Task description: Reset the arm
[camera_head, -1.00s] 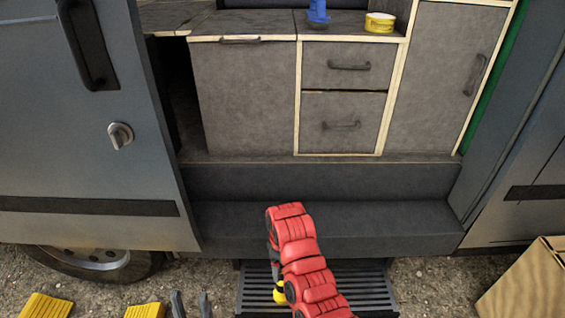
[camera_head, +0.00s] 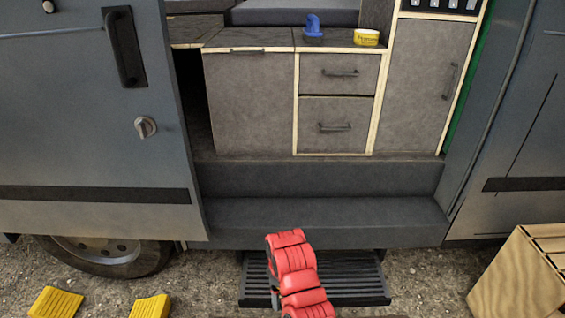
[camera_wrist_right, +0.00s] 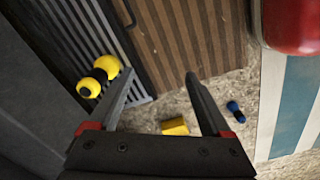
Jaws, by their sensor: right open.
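My right gripper (camera_wrist_right: 160,76) shows in the right wrist view with its two fingers spread apart and nothing between them. Ground and the edge of a ribbed brown surface lie beyond the fingertips. In the head view a red padded arm (camera_head: 295,270) of mine reaches up from the bottom, in front of the van's step; its gripper cannot be made out there. My left gripper is in neither current view.
A slatted step (camera_head: 350,285) lies below the doorway. Yellow blocks (camera_head: 55,303) sit at lower left, a wooden crate (camera_head: 525,275) at lower right. A blue object (camera_head: 313,25) and yellow tin (camera_head: 367,37) stand on the counter. Two yellow round things (camera_wrist_right: 98,75) lie near the left finger.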

